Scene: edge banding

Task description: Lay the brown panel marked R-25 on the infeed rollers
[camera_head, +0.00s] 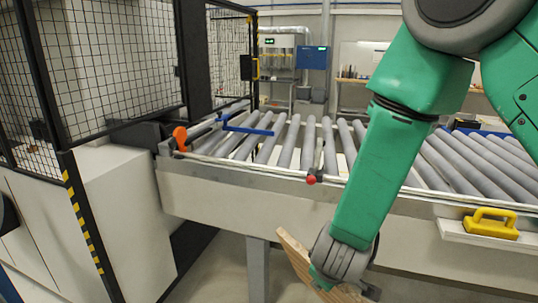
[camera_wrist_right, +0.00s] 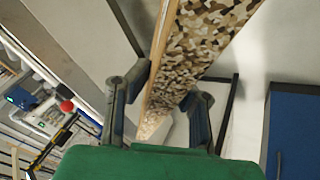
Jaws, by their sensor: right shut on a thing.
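My right gripper (camera_head: 335,284) hangs low in front of the conveyor in the head view, below the level of the rollers. In the right wrist view its two fingers (camera_wrist_right: 166,88) are shut on a panel with a brown, cream and dark mottled face (camera_wrist_right: 208,38) and a pale wood edge. In the head view only a tan strip of this panel (camera_head: 293,254) shows beside the gripper, tilted. I cannot read an R-25 mark on it. The infeed rollers (camera_head: 285,143) are grey and run across the conveyor behind my right arm. My left gripper is not in view.
A blue bar (camera_head: 248,130) and an orange knob (camera_head: 180,137) sit at the left end of the rollers. A red knob (camera_head: 311,180) sits on the front rail. A yellow handle (camera_head: 490,223) is at the right. A mesh guard (camera_head: 105,60) stands at the left.

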